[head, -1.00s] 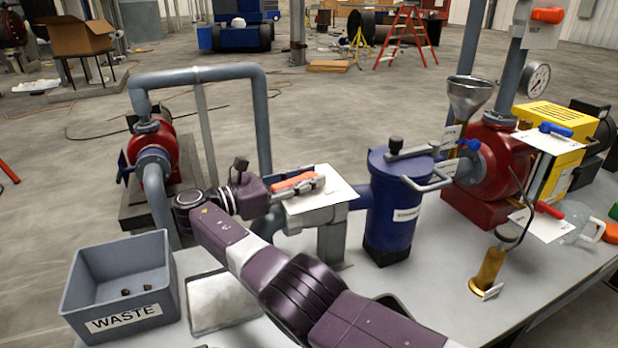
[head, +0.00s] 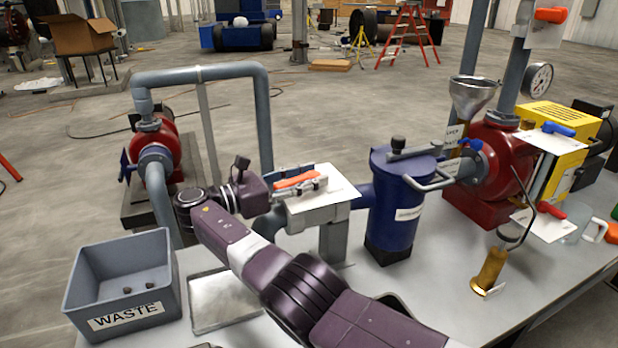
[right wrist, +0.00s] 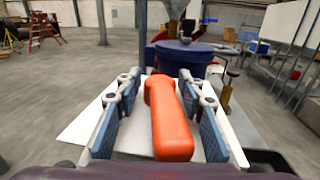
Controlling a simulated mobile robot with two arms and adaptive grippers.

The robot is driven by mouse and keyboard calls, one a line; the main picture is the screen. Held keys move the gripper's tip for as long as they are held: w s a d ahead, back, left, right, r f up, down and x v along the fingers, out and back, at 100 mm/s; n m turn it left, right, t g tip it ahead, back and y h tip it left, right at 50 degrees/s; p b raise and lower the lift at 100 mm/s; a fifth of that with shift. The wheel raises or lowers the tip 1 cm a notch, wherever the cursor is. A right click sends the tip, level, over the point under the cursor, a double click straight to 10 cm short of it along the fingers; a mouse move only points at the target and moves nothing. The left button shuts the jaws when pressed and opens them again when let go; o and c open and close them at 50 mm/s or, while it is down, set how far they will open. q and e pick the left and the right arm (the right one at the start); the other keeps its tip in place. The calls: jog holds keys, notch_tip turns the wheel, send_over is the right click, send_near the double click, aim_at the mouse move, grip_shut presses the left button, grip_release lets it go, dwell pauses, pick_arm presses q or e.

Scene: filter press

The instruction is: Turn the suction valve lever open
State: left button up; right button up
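The orange suction valve lever (head: 295,181) sits over a white plate (head: 338,187) on top of a grey pipe fitting, left of the blue strainer pot. My right gripper (head: 316,177) is at the lever, with one finger on each side. In the right wrist view the lever (right wrist: 172,125) runs lengthwise between the blue finger pads of the gripper (right wrist: 160,84). Gaps show on both sides, so the gripper is open around the lever and not clamped on it. The lever's pivot is hard to make out. My left gripper is not in view.
The blue pot (head: 393,215) with its top handle stands right of the valve. A grey waste bin (head: 85,283) and a metal tray (head: 195,315) are at the left. A red pump (head: 500,160), funnel (head: 472,95) and brass cylinder (head: 489,271) are at the right.

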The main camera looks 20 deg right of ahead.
aim_at(309, 174)
notch_tip(309, 174, up, 10)
jog(key=shift+a+f, duration=0.1)
dwell(0.4)
